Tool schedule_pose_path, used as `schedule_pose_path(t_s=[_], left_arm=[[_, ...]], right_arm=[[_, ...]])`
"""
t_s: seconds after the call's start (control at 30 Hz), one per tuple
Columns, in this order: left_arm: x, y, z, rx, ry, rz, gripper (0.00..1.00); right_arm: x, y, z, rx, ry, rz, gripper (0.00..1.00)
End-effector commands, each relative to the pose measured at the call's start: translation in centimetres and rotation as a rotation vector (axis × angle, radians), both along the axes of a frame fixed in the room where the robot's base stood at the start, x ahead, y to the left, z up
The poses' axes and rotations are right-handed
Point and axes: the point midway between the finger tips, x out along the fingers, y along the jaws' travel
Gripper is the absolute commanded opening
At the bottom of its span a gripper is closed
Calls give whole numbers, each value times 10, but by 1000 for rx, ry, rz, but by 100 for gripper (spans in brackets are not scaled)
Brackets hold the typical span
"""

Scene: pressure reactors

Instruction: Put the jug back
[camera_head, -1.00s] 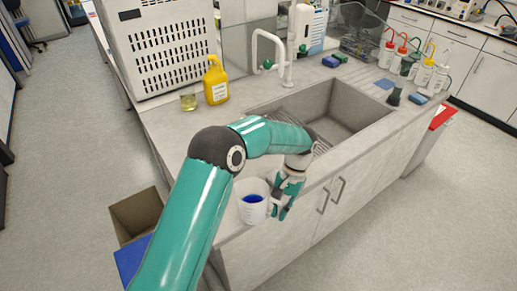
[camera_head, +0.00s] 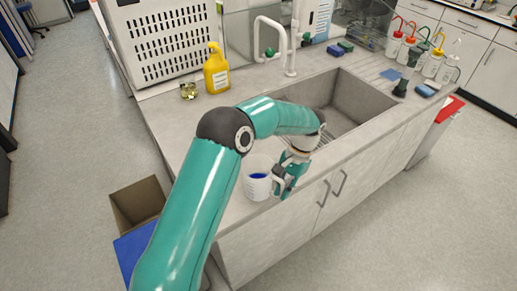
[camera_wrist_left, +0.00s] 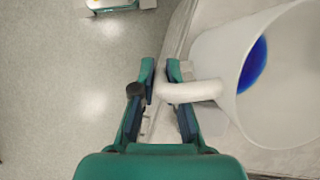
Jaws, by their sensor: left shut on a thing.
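The jug (camera_head: 257,181) is a white, see-through measuring jug with blue liquid in it. It is upright at the counter's near edge, left of the sink; I cannot tell whether it rests on the counter or hangs just above it. My left gripper (camera_head: 281,184) is at its right side, shut on its handle. In the left wrist view the jug (camera_wrist_left: 272,100) fills the right side, and its pale handle reaches between the fingertips of the gripper (camera_wrist_left: 160,78). My right gripper is not in view.
The sink (camera_head: 345,115) with its white tap (camera_head: 290,45) lies right of the jug. A yellow bottle (camera_head: 216,72) and a small glass beaker (camera_head: 188,91) stand behind on the counter (camera_head: 175,120). An open cardboard box (camera_head: 137,205) is on the floor at left. Wash bottles (camera_head: 415,50) stand at the back right.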

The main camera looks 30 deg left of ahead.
Motion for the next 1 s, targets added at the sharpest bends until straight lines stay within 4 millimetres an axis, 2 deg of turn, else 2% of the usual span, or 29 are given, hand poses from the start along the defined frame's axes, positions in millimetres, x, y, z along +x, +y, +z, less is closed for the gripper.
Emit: schedule_pose_path(t_s=[0.27,0.5,0.7,1.0], left_arm=[[36,46,28,5,-4,-438,0],[64,99,66,10,-2,-905,0],[79,144,101,14,-2,-1283,0],[87,203,152,17,-2,-1759,0]], right_arm=[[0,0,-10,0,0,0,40],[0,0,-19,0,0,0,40],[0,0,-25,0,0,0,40],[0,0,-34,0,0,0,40]])
